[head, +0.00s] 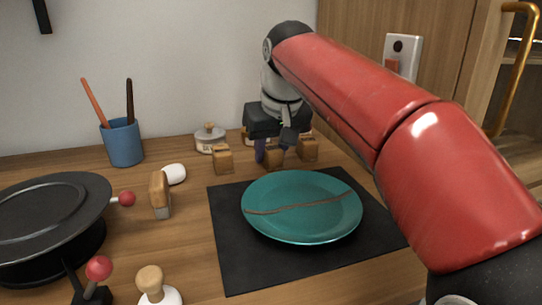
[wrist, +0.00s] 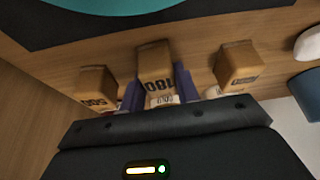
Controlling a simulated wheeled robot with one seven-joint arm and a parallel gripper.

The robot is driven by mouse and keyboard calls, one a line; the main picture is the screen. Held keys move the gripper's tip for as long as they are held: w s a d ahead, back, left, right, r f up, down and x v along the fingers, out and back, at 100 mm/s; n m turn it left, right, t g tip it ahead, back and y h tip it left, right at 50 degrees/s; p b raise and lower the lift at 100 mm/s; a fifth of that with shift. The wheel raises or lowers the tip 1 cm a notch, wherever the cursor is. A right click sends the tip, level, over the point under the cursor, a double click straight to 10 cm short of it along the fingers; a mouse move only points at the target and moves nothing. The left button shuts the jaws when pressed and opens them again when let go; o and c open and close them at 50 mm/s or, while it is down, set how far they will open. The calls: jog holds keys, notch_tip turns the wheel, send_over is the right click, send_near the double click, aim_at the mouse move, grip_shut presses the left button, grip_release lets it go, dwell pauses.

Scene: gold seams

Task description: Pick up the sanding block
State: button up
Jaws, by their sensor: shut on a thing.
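Three tan sanding blocks stand in a row behind the black mat. My gripper (head: 268,154) reaches down at the middle block (head: 276,159), its purple fingers on either side of it. The third block (wrist: 238,64) is on the other side, at left in the head view (head: 223,160).
A teal plate (head: 290,226) with a brown seam lies on the black mat (head: 232,262). A blue cup (head: 122,144) with two sticks, a lidded pot (head: 209,139), a wood-topped tool (head: 160,196) and a black turntable (head: 45,203) stand left.

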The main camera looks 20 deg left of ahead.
aim_at(271, 146)
notch_tip(271, 146, up, 8)
jog(key=shift+r+p, duration=0.1)
jog(key=shift+p, duration=1)
jog(key=shift+r, duration=0.9)
